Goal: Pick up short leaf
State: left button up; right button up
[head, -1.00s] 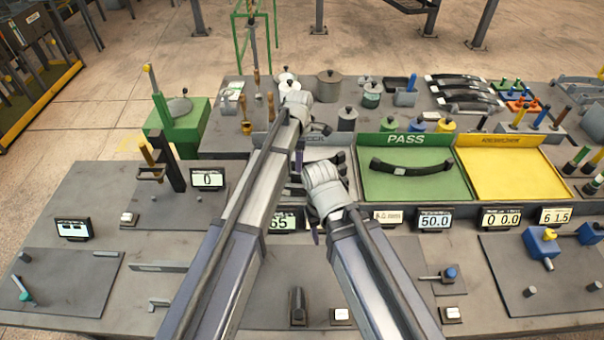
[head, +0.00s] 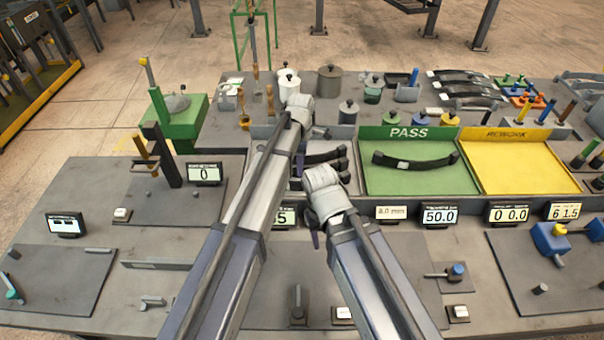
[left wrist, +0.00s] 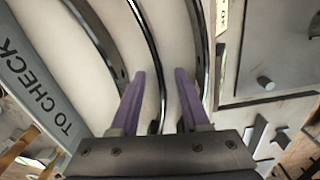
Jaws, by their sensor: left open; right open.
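Several dark curved leaves lie in the tray marked TO CHECK (left wrist: 72,128) in the left wrist view. My left gripper (left wrist: 162,75) is open there with purple fingers, and the middle leaf (left wrist: 154,40) runs between them in the picture; contact cannot be told. In the head view the left gripper (head: 300,160) is over this tray, partly hidden by its arm; a leaf (head: 325,157) shows beside it. My right gripper (head: 316,238) is lower, its fingers mostly hidden by its wrist. Another dark leaf (head: 418,163) lies in the green PASS tray (head: 390,185). Which leaf is short is unclear.
The yellow REWORK tray (head: 520,170) is right of the PASS tray. Several dark leaves (head: 470,92) sit at the back right. Small displays (head: 438,216) line the trays' front. A green fixture (head: 180,115) and a post stand left.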

pick_arm(q)
notch_tip(320, 180, down, 3)
jog(key=shift+r+b, duration=0.1)
jog(key=shift+b, duration=0.8)
pick_arm(e)
notch_tip(320, 180, down, 3)
jog(key=shift+r, duration=0.15)
pick_arm(q)
jog(key=shift+r, duration=0.1)
jog(key=shift+c, duration=0.3)
grip_shut()
